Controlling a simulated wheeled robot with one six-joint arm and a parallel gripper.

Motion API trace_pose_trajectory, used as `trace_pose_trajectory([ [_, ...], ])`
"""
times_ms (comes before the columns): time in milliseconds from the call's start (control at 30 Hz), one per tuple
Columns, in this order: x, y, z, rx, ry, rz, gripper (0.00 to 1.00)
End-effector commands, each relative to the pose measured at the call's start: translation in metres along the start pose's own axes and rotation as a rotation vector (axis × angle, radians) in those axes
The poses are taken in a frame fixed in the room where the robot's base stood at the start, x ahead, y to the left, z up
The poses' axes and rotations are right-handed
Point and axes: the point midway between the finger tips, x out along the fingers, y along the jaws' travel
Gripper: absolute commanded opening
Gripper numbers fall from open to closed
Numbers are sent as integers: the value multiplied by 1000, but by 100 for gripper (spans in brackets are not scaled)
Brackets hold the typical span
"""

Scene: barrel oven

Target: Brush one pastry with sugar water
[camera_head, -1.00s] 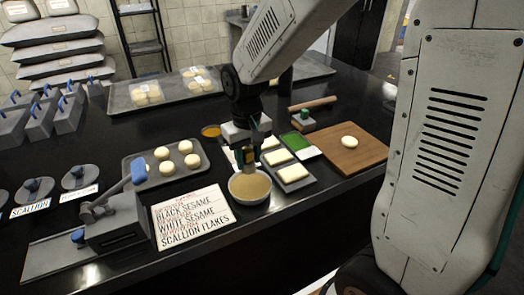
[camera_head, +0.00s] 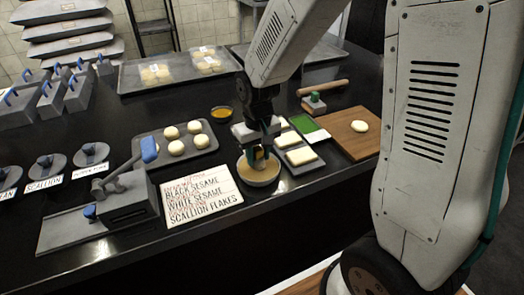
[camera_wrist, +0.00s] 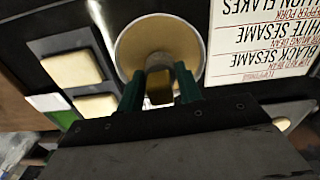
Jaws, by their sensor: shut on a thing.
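My gripper (camera_head: 262,154) is low over a pale bowl (camera_head: 262,181) of tan contents. It is shut on a short tan and brown thing that looks like a brush. In the wrist view, this brush (camera_wrist: 160,86) sits between the green fingers (camera_wrist: 160,88), its end over or in the bowl (camera_wrist: 127,56); I cannot tell whether it touches the contents. One round pale pastry (camera_head: 359,126) lies on a wooden board (camera_head: 345,143). Several more pastries (camera_head: 176,148) sit on a dark tray (camera_head: 150,166). A small bowl of orange liquid (camera_head: 221,113) stands behind my gripper.
A lettered sign (camera_head: 199,202) lies left of the bowl, beside a grey lever press (camera_head: 120,195). A rolling pin (camera_head: 322,88) and a green-topped tool (camera_head: 314,102) lie behind the board.

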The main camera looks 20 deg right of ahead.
Motion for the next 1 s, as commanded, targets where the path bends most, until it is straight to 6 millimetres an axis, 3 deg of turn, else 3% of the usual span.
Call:
trace_pose_trajectory([
  [1000,6,1,0,1,0,0,15],
])
